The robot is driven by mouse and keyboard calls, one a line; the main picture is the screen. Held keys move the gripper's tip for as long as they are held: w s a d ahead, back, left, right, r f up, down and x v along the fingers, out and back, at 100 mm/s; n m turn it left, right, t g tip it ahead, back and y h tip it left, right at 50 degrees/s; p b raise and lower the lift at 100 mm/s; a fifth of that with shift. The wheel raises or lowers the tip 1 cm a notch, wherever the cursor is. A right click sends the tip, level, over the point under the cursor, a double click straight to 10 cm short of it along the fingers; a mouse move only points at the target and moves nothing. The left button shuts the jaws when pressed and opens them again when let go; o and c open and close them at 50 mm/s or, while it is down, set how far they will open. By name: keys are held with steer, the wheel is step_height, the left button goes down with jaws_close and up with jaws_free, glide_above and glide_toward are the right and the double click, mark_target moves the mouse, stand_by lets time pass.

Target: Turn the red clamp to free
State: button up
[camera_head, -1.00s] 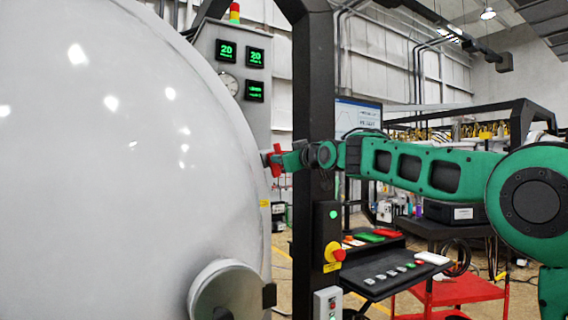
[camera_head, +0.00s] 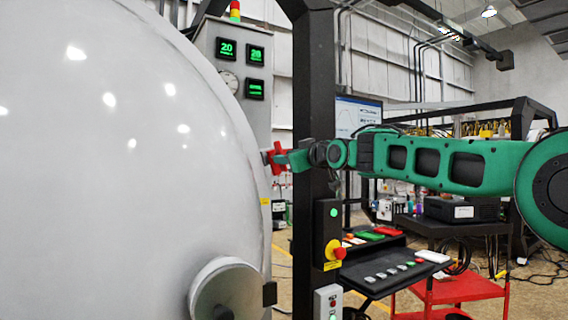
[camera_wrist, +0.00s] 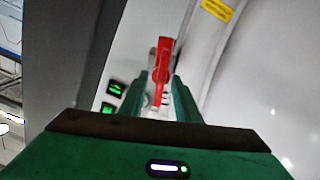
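The red clamp (camera_head: 276,157) sits at the right edge of the big pale furnace door (camera_head: 110,150). In the wrist view the red clamp (camera_wrist: 162,60) stands upright in the picture, its lower end between my two green fingers. My gripper (camera_wrist: 158,92) is open around the clamp, with a gap showing on the left side; whether the right finger touches it I cannot tell. In the head view my gripper (camera_head: 287,160) is right at the clamp, and the fingertips are partly hidden by it.
A dark post (camera_head: 312,100) stands close by my wrist and carries a control box with a red emergency button (camera_head: 337,252). A grey cabinet with green displays (camera_head: 228,48) is behind the clamp. A black button panel (camera_head: 385,276) and a red cart (camera_head: 460,293) stand below my arm.

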steer(key=v, duration=0.7)
steer(key=shift+s+d, duration=0.3)
steer(key=s+d+f+m+g+h, duration=0.35)
steer(key=d+f+m+h, duration=0.2)
steer(key=d+f, duration=1.1)
steer(key=s+d+f+m+g+h, duration=0.1)
steer(key=s+d+f+m+h, duration=0.1)
steer(key=s+d+f, duration=0.5)
steer(key=s+d+f+m+g+h, duration=0.2)
steer(key=s+d+f+h, duration=0.15)
steer(key=d, duration=0.45)
steer(key=s+d+f+m+g, duration=0.2)
steer(key=s+d+f, duration=0.3)
steer(key=s, duration=0.4)
steer(key=s+d+f+m+g, duration=0.2)
steer(key=s+d+f+g, duration=0.15)
steer(key=s+f, duration=0.4)
steer(key=s+f+m+g, duration=0.1)
steer(key=s+f, duration=0.2)
steer(key=s, duration=0.7)
steer(key=s+f+m+g+y, duration=0.1)
steer(key=s+f+m+g, duration=0.1)
steer(key=s, duration=0.8)
steer(key=shift+d+f, duration=0.15)
steer(key=shift+f, duration=0.75)
